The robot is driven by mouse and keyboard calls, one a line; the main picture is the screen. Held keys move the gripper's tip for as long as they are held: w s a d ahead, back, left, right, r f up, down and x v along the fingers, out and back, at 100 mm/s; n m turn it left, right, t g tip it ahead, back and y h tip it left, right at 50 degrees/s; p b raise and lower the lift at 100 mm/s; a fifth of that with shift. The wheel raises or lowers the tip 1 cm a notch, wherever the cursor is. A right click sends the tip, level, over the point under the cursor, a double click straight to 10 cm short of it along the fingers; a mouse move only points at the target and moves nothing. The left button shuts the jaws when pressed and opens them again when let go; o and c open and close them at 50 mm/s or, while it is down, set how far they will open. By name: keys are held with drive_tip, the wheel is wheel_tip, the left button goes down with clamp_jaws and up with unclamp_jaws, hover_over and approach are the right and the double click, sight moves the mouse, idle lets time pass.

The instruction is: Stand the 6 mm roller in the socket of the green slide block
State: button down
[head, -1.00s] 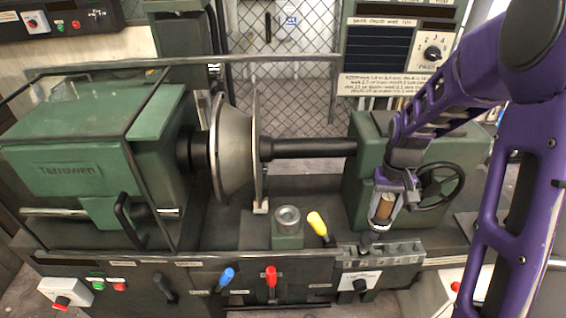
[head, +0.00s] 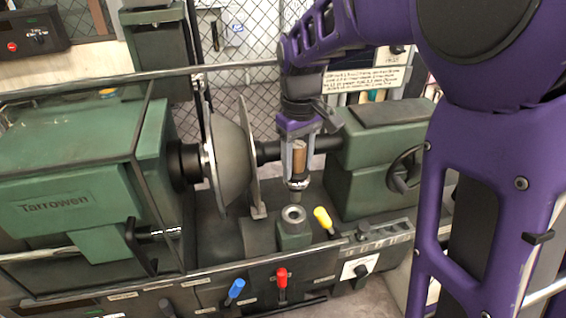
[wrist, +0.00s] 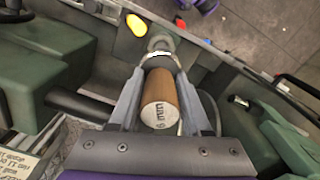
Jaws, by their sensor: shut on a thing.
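My gripper (head: 299,165) is shut on the roller (head: 299,157), which has a brown wooden handle and a metal lower end. The roller hangs upright in the head view. In the wrist view the roller (wrist: 161,97) lies between the two grey fingers, and its pale end face carries a mark that seems to include "mm". The green slide block (head: 295,236) stands on the lathe bed with a round metal socket (head: 293,215) on top. The roller's tip is just above the socket, with a small gap seeming to show between them. The wrist view hides the socket behind the roller.
A yellow-knobbed lever (head: 323,218) stands close right of the slide block. The spun metal disc (head: 230,160) is to its left. The green tailstock (head: 385,170) and handwheel (head: 405,168) are at right. A rack (head: 385,236) lies along the front edge.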

sight(295, 201)
drive_tip(key=shift+a, duration=0.2)
drive_tip(key=shift+f+b, duration=2.2)
drive_tip(key=shift+f, duration=1.45)
drive_tip(key=shift+f, duration=0.45)
drive_tip(key=shift+c, duration=1.4)
unclamp_jaws()
drive_tip(key=shift+d, duration=0.1)
wheel_tip(295, 201, up, 18)
drive_tip(key=shift+f+p, duration=0.25)
drive_tip(key=shift+p, duration=0.9)
